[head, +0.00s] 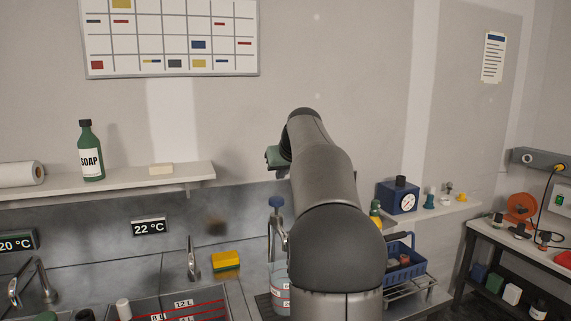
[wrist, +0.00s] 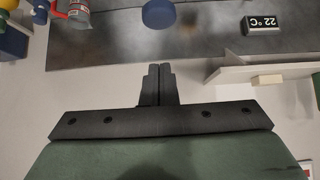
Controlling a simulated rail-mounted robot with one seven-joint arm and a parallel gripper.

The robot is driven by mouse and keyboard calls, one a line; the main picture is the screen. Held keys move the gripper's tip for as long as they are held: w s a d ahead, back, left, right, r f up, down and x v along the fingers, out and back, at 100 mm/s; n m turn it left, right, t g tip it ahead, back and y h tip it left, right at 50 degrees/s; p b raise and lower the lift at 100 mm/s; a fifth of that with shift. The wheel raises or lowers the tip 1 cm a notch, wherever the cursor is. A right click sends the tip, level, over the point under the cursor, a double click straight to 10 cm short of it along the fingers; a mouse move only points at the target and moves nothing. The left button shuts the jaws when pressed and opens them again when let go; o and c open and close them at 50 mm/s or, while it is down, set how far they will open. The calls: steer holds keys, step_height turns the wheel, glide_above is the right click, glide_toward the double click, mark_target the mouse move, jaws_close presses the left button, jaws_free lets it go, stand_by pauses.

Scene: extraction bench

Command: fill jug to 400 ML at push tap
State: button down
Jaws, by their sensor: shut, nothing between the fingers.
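The push tap (head: 276,203) has a round blue knob on a metal post, just left of my arm in the head view. The blue knob (wrist: 158,14) also shows at the top of the wrist view, beyond my fingertips and apart from them. A clear jug (head: 281,292) with pale, red-marked labels stands below the tap, partly hidden by my arm. Its marks and liquid level are too small to read. My gripper (wrist: 154,70) is shut and empty, with its two dark fingers together. In the head view its green body shows above the tap; the fingertips are hidden.
A sink (head: 180,303) with red level lines and a yellow sponge (head: 226,260) lie left of the tap. A shelf (head: 110,182) holds a soap bottle (head: 90,152). A blue basket (head: 404,264) stands right of my arm, below a shelf with a gauge box (head: 397,198).

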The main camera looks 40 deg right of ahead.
mark_target(276, 197)
steer(key=x, duration=0.3)
steer(key=shift+w+d+f+p, duration=0.1)
steer(key=shift+w+f+p, duration=0.15)
steer(key=shift+p, duration=0.1)
step_height(276, 197, down, 2)
steer(key=shift+s+f, duration=0.15)
steer(key=shift+f, duration=0.75)
